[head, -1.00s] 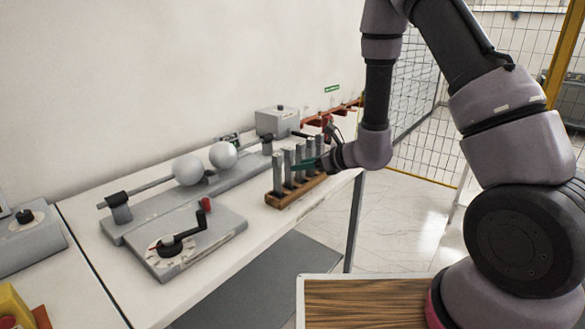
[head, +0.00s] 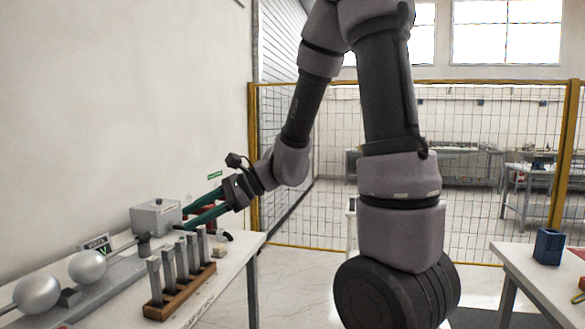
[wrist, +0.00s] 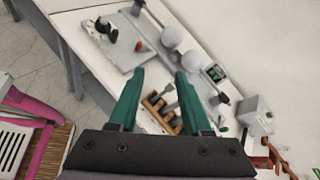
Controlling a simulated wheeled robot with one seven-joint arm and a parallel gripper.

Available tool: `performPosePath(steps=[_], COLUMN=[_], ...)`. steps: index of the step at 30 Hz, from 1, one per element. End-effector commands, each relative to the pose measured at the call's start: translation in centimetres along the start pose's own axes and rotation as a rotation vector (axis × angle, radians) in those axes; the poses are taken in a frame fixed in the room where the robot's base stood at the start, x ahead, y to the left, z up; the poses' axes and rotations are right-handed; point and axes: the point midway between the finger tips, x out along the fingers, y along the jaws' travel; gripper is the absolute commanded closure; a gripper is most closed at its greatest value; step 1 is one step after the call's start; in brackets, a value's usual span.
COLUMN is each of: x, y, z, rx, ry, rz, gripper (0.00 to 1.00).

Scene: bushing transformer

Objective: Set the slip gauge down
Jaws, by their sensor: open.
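Several grey metal slip gauges (head: 181,260) stand upright in a row in a wooden rack (head: 155,312) near the table's right end. I cannot tell which one is the task's gauge. My gripper (head: 184,219), with two long green fingers, is open and empty, above and behind the far end of the rack. In the wrist view the open fingers (wrist: 159,73) point out over the table. The rack (wrist: 172,128) shows between and below them, its gauges partly hidden by the right finger.
A grey box (head: 156,217) stands behind the rack by the wall. White balls (head: 88,266) sit on a rail to the left, beside a small display (head: 96,246). A yellow-framed mesh fence (head: 470,170) is behind. Another table (head: 530,285) with a blue holder (head: 549,246) is at right.

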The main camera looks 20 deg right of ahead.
Motion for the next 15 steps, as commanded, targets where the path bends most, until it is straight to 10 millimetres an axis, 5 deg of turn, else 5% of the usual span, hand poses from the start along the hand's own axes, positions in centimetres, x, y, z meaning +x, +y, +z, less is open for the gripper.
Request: performPosePath(steps=[5, 15], x=[-6.5, -19.5], y=[2.9, 5.2], z=[3.0, 2.9], rx=[-0.409, -1.040], ry=[0.153, 0.688], rz=[0.128, 0.302], gripper=[0.52, 0.52])
